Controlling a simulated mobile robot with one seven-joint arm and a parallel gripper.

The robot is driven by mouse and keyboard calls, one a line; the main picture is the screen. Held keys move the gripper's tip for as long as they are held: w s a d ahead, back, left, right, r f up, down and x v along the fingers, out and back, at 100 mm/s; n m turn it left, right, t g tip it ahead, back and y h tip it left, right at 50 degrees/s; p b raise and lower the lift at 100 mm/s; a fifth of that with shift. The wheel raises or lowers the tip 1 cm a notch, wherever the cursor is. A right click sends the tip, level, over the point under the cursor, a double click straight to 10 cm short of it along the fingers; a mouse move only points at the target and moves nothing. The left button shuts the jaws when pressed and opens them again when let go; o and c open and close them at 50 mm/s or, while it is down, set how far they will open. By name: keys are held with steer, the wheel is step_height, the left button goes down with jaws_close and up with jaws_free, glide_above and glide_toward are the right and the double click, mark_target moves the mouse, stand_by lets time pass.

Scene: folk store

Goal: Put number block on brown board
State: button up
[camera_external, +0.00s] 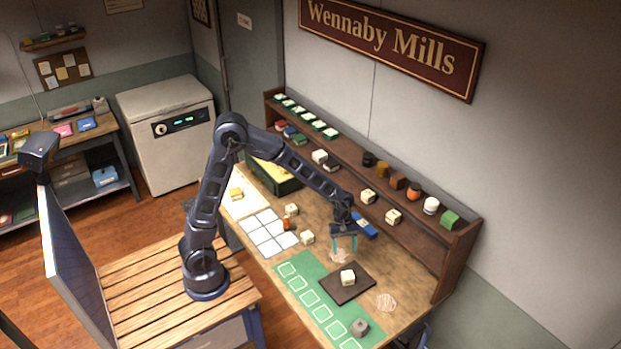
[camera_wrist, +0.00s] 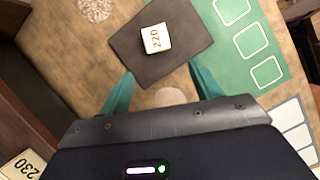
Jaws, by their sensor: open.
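A cream number block marked 220 (camera_wrist: 156,39) sits on the dark brown board (camera_wrist: 128,40) in the wrist view. In the external view the block (camera_external: 348,278) rests on the brown board (camera_external: 362,287) near the table's front right. My gripper (camera_external: 344,244) is open and empty above the table, just behind the board. In the wrist view its teal fingers (camera_wrist: 160,84) stand apart, with the block beyond them and nothing between them.
A green mat (camera_external: 312,297) with white outlines lies beside the board, with a grey weight (camera_external: 359,328) on it. A white-squared sheet (camera_external: 268,237) and loose blocks (camera_external: 307,237) lie to the left. A shelf (camera_external: 455,250) with several blocks and jars runs along the wall.

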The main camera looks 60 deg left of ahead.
steer(key=s+a+r+m+t+y, duration=0.1)
steer(key=s+a+r+m+t, duration=0.1)
steer(key=s+a+r+m, duration=0.4)
steer(key=s+a+r+m+t+y, duration=0.1)
steer(key=s+a+r+t+y, duration=0.1)
steer(key=s+a+r, duration=0.65)
steer(key=s+a+r+m+t, duration=0.1)
steer(key=s+a+r+m, duration=0.1)
steer(key=s+a, duration=0.4)
steer(key=s+a+r+m+t+y, duration=0.1)
steer(key=s+a+r+m, duration=0.1)
steer(key=s+a+m, duration=0.2)
steer(key=s+a, duration=0.3)
steer(key=a, duration=0.2)
steer(key=shift+a, duration=0.4)
